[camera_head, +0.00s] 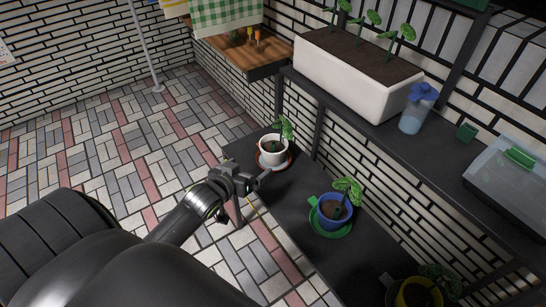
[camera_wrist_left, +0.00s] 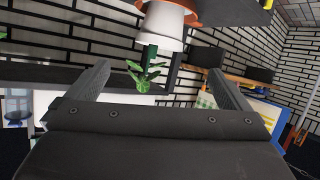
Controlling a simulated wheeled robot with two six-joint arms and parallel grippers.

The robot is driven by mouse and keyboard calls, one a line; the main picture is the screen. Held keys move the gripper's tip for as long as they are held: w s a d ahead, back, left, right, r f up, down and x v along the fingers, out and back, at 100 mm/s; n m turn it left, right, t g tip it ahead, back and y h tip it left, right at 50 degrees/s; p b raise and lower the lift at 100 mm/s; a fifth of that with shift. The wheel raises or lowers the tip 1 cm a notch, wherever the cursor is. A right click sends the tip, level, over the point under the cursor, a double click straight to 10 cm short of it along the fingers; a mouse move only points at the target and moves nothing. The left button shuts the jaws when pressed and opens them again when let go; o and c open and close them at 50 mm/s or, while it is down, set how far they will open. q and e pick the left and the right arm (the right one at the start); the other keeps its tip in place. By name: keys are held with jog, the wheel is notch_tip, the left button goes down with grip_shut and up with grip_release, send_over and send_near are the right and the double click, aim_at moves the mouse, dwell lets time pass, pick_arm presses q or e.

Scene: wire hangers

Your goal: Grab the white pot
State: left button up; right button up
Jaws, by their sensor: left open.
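The white pot (camera_head: 273,152), with a green leafy plant, stands upright on an orange-brown saucer (camera_head: 286,165) at the far end of the dark lower shelf. My left gripper (camera_head: 250,190) is open and empty, just in front of the pot and apart from it in the head view. In the left wrist view the white pot (camera_wrist_left: 162,28) appears upside down at the top centre. There its plant (camera_wrist_left: 145,78) hangs down between the spread fingers of my left gripper (camera_wrist_left: 160,82). My right gripper is not in view.
A blue pot (camera_head: 333,214) on a green saucer and a yellow pot (camera_head: 415,292) stand nearer on the lower shelf (camera_head: 300,245). The upper shelf holds a white planter (camera_head: 350,75), a blue-topped bottle (camera_head: 416,110) and a clear box (camera_head: 515,180). The tiled floor at left is clear.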

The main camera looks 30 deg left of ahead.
aim_at(270, 151)
pick_arm(q)
jog(key=x, duration=0.4)
jog(key=b+x, duration=0.1)
jog(key=x, duration=0.7)
jog(key=shift+w+r, duration=0.2)
jog(key=shift+r, duration=0.05)
jog(key=x, duration=0.2)
jog(key=b+x, duration=0.1)
jog(key=x, duration=0.1)
jog(key=shift+w+a+r, duration=0.15)
jog(key=shift+w+r, duration=0.05)
jog(key=shift+w+f, duration=0.2)
jog(key=shift+w, duration=0.25)
jog(key=c, duration=1.2)
jog(key=shift+r, duration=0.1)
jog(key=shift+c, duration=0.2)
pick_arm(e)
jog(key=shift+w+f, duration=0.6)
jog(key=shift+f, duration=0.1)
